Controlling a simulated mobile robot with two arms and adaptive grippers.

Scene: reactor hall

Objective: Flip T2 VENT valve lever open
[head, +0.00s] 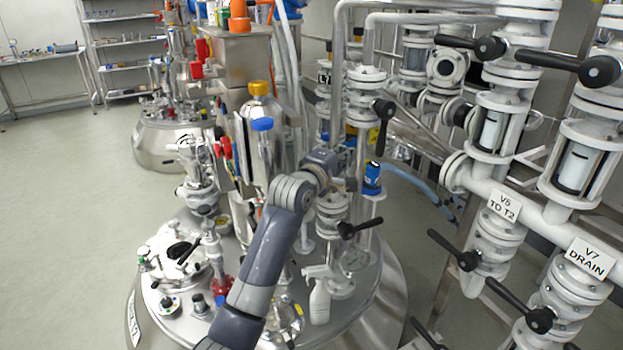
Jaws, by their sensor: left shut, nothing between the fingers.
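No label reading T2 VENT can be made out. Two black-handled levers are near my left arm. The upper black lever (382,128) hangs downward from white flanged pipework above the reactor lid. The lower black lever (360,228) sticks out sideways to the right from a valve above the lid. My left arm comes up from the bottom centre. My left gripper (347,184) is shut and empty, between the two levers in the picture and left of a blue cylindrical part (372,178). Its fingertips are small and hard to see. Contact cannot be told. My right gripper is out of view.
Pipework on the right has black levers and signs for V5 TO T2 (503,206) and V7 DRAIN (590,258). Another vessel (165,142) stands behind left. The left floor is clear.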

